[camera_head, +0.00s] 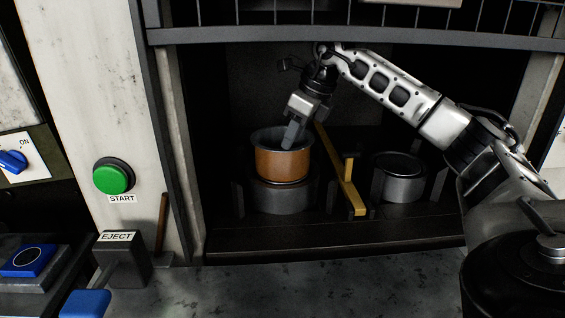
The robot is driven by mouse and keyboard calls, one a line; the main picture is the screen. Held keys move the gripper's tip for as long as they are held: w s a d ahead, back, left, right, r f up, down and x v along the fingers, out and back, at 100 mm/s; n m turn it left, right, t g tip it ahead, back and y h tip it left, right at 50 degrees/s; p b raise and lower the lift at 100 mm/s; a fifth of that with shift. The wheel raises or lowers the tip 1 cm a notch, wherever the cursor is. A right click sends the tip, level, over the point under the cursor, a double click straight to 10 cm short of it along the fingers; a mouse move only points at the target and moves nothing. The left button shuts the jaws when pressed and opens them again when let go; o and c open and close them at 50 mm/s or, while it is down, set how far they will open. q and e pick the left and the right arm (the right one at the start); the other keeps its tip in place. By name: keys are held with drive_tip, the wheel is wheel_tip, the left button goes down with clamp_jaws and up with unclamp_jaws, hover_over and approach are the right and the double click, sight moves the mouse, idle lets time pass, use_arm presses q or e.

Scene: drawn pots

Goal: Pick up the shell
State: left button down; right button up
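The likely shell is a copper-orange cup (283,165) with a dark grey rim, upright on a grey round base (281,196) inside the dark press bay. My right gripper (293,135) reaches down from above, with its fingers in the mouth of the cup near the right side of its rim. I cannot tell whether the fingers are apart or closed on the wall. The fingertips are partly hidden by the cup. My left gripper is not in view.
A yellow bar (351,190) stands right of the cup, close to it. Beyond it is a grey cylindrical die (399,178). A barred guard (350,37) crosses above the bay. A green START button (113,177) and an EJECT lever box (120,257) are at left.

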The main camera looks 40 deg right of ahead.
sight(283, 153)
drive_tip(key=w, duration=0.1)
drive_tip(key=w+a, duration=0.1)
drive_tip(key=w, duration=0.1)
drive_tip(key=shift+w+a+p, duration=0.1)
drive_tip(key=shift+w+p, duration=0.05)
drive_tip(key=shift+p, duration=0.2)
drive_tip(key=x, duration=0.5)
drive_tip(key=shift+w, duration=0.15)
clamp_jaws()
